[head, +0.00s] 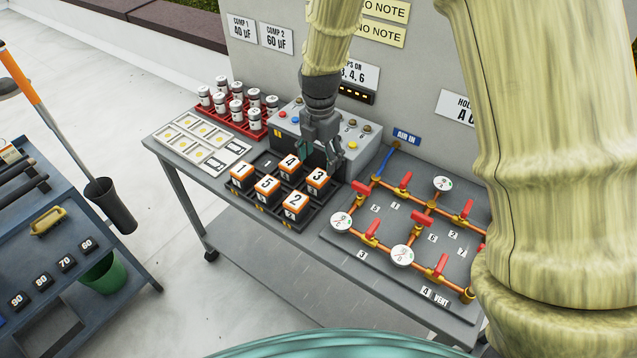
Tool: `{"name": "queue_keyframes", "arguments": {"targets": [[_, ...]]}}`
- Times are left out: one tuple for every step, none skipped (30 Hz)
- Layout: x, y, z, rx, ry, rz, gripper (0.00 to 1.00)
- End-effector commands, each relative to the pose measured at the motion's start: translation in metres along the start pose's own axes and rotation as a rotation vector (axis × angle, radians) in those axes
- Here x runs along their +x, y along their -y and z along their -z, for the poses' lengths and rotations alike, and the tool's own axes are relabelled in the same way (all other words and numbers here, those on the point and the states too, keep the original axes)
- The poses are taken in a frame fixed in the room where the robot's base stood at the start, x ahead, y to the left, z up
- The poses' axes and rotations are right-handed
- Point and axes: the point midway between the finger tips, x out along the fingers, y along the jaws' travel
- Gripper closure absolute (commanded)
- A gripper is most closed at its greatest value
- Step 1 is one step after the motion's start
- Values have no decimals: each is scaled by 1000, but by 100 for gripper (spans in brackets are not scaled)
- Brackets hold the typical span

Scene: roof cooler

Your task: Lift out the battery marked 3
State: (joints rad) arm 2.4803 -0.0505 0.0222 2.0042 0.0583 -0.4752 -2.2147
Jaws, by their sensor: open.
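The battery marked 3 (318,181) stands in the black battery tray (262,210), at the right end of the visible block. It has an orange and black body with a white top. Beside it in the tray stand the batteries marked 4 (290,165), 1 (241,173), 5 (267,187) and 2 (296,203). My gripper (322,163) hangs from above, pointing down, with its fingers open just above and behind battery 3. I cannot tell whether a finger touches it.
A grey box with coloured buttons (352,143) stands right behind the tray. A pipe board with red valves and gauges (400,254) lies to the right. A red rack (238,123) holds several canisters at back left. A blue cart (60,290) stands at left.

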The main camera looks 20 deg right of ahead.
Motion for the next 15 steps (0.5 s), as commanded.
{"name": "queue_keyframes", "arguments": {"targets": [[6,0,1,-1,-1,4,32],[10,0,1,-1,-1,3,32],[15,0,1,-1,-1,3,32],[18,0,2,-2,-1,4,32],[22,-1,1,-3,-1,3,32],[26,-1,1,-2,-1,2,32],[29,-1,1,-2,-1,2,32],[32,-1,2,-2,-1,2,32],[35,-1,2,-2,-1,3,32],[37,-1,2,-3,0,2,32],[38,-2,1,-3,0,2,32],[40,-2,1,-4,1,1,32],[41,-2,1,-4,1,1,32],[42,-2,1,-4,1,0,32],[43,-2,2,-4,1,1,32]]}}
